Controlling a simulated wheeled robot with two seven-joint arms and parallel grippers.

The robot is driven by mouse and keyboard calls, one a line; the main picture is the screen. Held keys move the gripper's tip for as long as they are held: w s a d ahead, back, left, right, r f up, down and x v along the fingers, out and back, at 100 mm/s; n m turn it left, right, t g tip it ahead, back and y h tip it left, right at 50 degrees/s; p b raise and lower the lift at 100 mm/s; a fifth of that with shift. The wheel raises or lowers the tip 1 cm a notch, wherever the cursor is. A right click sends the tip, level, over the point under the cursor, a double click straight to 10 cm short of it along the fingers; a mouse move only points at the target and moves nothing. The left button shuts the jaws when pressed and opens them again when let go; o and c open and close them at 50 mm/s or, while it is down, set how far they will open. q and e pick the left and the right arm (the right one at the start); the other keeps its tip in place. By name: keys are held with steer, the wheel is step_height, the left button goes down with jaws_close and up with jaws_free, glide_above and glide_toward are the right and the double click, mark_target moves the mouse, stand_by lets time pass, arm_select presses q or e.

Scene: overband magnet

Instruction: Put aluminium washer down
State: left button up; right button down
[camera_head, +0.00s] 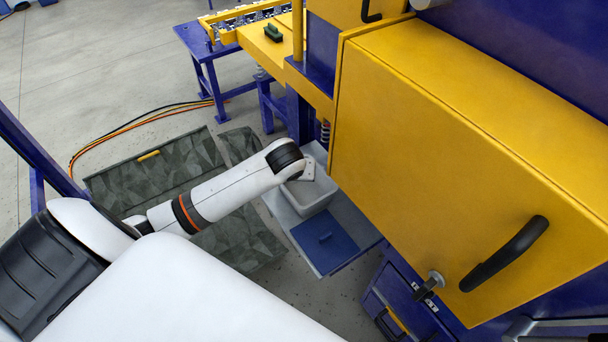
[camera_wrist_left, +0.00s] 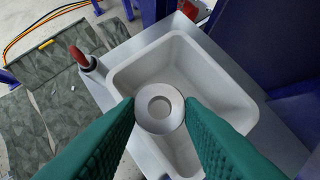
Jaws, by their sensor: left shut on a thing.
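The aluminium washer (camera_wrist_left: 142,108), a round silver ring with a central hole, is held between the two green fingers of my left gripper (camera_wrist_left: 158,110) in the left wrist view. The washer and fingers show above a light grey open bin (camera_wrist_left: 238,92), whose visible floor looks empty. In the head view my left arm reaches over the same bin (camera_head: 322,196); the arm's end hides the gripper and washer. My right gripper is not in view.
The bin stands on a grey metal shelf beside a blue mat or plate (camera_head: 325,243). A large yellow housing (camera_head: 470,150) stands close on the right. A red-topped handle (camera_wrist_left: 80,57) stands beside the bin. Cables (camera_head: 140,122) lie on the floor.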

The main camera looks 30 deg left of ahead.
arm_select(q)
steer(key=w+f, duration=0.1)
steer(key=f, duration=0.1)
steer(key=w+d+f, duration=0.1)
steer(key=f, duration=0.1)
steer(key=w+f, duration=0.1)
steer(key=f, duration=0.1)
steer(key=shift+d+f+p, duration=0.15)
steer(key=shift+p, duration=0.25)
steer(key=shift+f, duration=0.4)
steer(key=shift+f, duration=0.55)
steer(key=o, duration=1)
steer(key=shift+c, duration=0.2)
